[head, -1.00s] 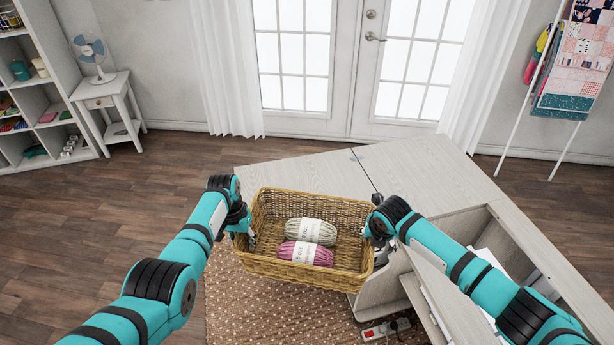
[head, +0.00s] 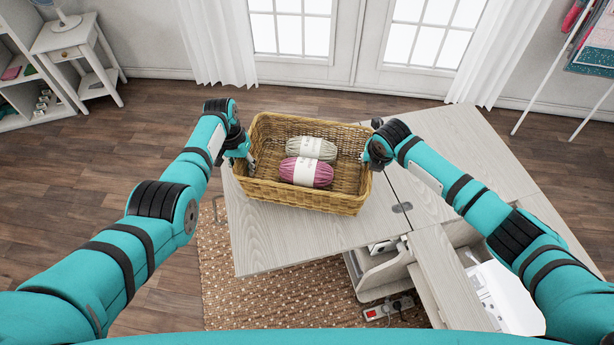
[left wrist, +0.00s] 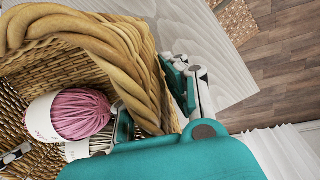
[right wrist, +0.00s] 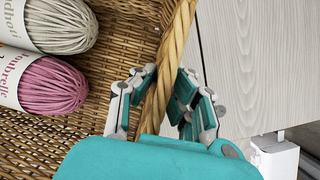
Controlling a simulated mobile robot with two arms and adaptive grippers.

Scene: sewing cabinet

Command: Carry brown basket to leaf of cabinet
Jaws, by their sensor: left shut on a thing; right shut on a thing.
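The brown wicker basket (head: 300,198) is over the pale wood leaf of the cabinet (head: 275,240) in the head view. I cannot tell whether its bottom touches the leaf. It is upright and holds a grey yarn skein (head: 312,148) and a pink yarn skein (head: 306,172). My left gripper (head: 250,160) is shut on the basket's left rim. The left wrist view shows the rim (left wrist: 120,55) beside its fingers. My right gripper (head: 364,158) is shut on the right rim, with one finger inside and one outside in the right wrist view (right wrist: 155,100).
The cabinet body (head: 445,270) stands open to the right, with white items and papers inside. A power strip (head: 388,308) lies on the woven rug (head: 225,270) below. A small white side table (head: 75,45) stands far left. Wooden floor is clear at left.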

